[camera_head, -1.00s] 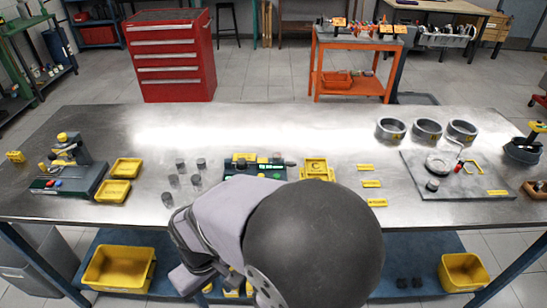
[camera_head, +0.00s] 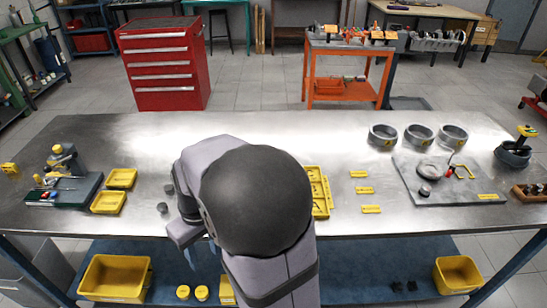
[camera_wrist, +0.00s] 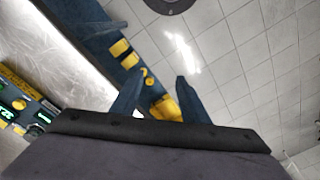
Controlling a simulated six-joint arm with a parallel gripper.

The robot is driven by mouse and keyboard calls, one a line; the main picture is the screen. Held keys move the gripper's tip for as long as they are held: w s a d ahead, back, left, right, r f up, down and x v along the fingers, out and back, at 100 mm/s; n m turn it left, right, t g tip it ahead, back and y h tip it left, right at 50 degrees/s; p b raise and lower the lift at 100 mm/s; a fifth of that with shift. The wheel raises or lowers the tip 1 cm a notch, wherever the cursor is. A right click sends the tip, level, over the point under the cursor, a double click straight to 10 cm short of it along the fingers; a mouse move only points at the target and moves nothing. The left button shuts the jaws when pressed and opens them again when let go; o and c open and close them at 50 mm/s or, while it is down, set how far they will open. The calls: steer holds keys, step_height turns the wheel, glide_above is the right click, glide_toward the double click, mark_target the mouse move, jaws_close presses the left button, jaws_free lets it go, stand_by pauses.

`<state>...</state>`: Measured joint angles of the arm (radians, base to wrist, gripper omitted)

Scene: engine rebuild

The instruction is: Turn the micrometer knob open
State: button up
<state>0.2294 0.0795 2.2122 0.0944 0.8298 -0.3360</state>
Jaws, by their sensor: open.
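My gripper (camera_wrist: 157,98) is open and empty in the wrist view, its two blue fingers apart over the floor and lower shelf beyond the bench edge.
The steel bench (camera_head: 345,145) has yellow trays (camera_head: 108,202) at left and a yellow holder (camera_head: 318,190) right of my arm. Yellow labels (camera_head: 364,190), metal rings (camera_head: 420,135) and a grey plate (camera_head: 440,190) lie at right.

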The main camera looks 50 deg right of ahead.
steer(key=w+d+r+n+t+y+p, duration=0.1)
steer(key=w+d+r+p, duration=0.3)
steer(key=d, duration=0.8)
steer(key=w+d+r+n+t, duration=0.1)
steer(key=w+d+r+t, duration=0.15)
steer(key=w+d, duration=0.7)
steer(key=s+d+r+n, duration=0.1)
steer(key=s+d, duration=0.2)
steer(key=d, duration=0.4)
steer(key=s+d+r, duration=0.1)
steer(key=s+d, duration=0.2)
steer(key=d, duration=0.5)
steer(key=shift+w+a+p+x, duration=0.15)
steer(key=shift+p+x, duration=0.8)
steer(key=shift+x, duration=1)
steer(key=shift+w+a+p+x, duration=0.15)
steer(key=shift+p+x, duration=0.8)
steer(key=shift+x, duration=0.95)
steer(key=shift+d+r, duration=0.1)
steer(key=shift+r, duration=0.05)
jaws_close()
